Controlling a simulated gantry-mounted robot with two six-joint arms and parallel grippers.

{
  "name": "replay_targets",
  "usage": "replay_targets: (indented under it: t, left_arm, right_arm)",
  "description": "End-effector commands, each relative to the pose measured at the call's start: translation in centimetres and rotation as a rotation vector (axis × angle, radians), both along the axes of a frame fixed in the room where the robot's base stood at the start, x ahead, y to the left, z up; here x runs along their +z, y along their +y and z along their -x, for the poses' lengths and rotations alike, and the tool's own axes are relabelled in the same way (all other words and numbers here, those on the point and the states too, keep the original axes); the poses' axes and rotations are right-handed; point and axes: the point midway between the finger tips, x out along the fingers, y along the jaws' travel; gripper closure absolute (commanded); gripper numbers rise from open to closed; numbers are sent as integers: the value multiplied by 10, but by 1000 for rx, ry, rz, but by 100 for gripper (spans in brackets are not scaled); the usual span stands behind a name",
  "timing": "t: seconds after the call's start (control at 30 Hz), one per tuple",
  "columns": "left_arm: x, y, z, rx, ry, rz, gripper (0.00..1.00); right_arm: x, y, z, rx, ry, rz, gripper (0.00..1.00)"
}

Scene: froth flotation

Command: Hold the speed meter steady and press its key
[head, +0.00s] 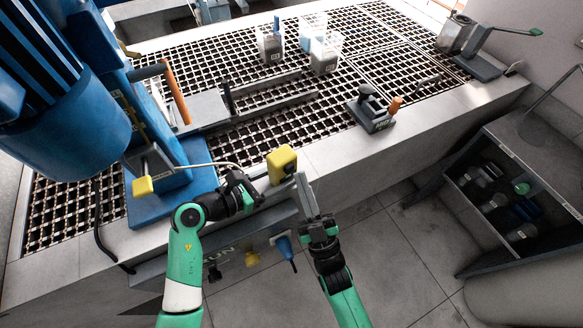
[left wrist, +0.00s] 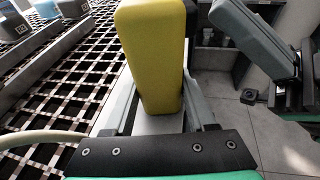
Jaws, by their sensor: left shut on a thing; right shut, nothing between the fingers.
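The yellow speed meter (head: 282,165) is held upright between the fingers of my left gripper (head: 264,186), above the front edge of the bench. In the left wrist view the yellow body (left wrist: 152,55) stands between the two fingers, with a dark part at its upper right side. My right gripper (head: 306,196) is shut and empty, its grey fingers pointing up close to the meter's right side. In the left wrist view my right gripper (left wrist: 254,40) shows a small gap from the meter. I cannot make out the key.
A blue machine (head: 60,120) stands at the left, with a yellow-tagged handle (head: 143,186). Clear containers (head: 325,55) and a black tool on a stand (head: 371,110) sit on the bench grating. A dark shelf unit (head: 500,205) stands at the right. The floor between is open.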

Motion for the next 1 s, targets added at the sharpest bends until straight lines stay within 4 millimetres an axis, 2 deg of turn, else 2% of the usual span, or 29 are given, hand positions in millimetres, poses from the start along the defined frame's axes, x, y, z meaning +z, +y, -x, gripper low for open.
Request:
replay_targets:
  t: [1.0]
  left_arm:
    - [-1, 0, 0, -1, 3, -2, 75]
  right_arm:
    - [0, 6, -9, 1, 0, -1, 100]
